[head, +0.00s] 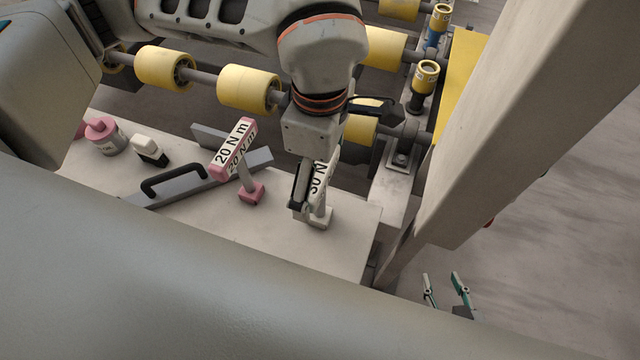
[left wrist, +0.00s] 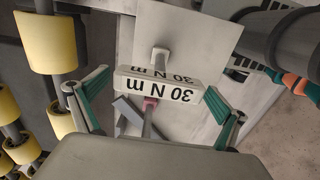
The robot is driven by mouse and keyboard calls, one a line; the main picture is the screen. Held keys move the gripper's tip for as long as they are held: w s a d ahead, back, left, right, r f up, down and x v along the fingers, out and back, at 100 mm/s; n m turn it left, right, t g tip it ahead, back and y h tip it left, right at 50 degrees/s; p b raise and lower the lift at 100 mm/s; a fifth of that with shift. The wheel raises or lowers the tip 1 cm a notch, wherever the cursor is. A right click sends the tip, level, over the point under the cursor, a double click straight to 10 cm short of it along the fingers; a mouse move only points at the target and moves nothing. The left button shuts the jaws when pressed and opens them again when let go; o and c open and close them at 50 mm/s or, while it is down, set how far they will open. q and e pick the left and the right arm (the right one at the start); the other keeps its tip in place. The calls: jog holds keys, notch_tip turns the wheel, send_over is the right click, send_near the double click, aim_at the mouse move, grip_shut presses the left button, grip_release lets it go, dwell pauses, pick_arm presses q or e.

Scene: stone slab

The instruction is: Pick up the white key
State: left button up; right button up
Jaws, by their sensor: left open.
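The white key (head: 321,213), a T-shaped piece labelled "30 N m", stands upright on the pale stone slab (head: 340,250). In the left wrist view its white crossbar (left wrist: 157,84) faces the camera. My left gripper (head: 308,188) is over the key in the head view, partly hiding it. In the left wrist view the left gripper (left wrist: 156,97) is open, with one teal finger beyond each end of the crossbar and small visible gaps. My right gripper (head: 446,287) is far off at the lower right, its teal fingers apart and empty.
A pink key (head: 233,148) labelled "20 N m" stands left of the white key. A grey bar with a black handle (head: 174,178), a small black-and-white block (head: 150,150) and a pink-topped jar (head: 104,136) are further left. Yellow rollers (head: 248,87) run behind.

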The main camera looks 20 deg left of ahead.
pick_arm(q)
jog(key=c, duration=1.5)
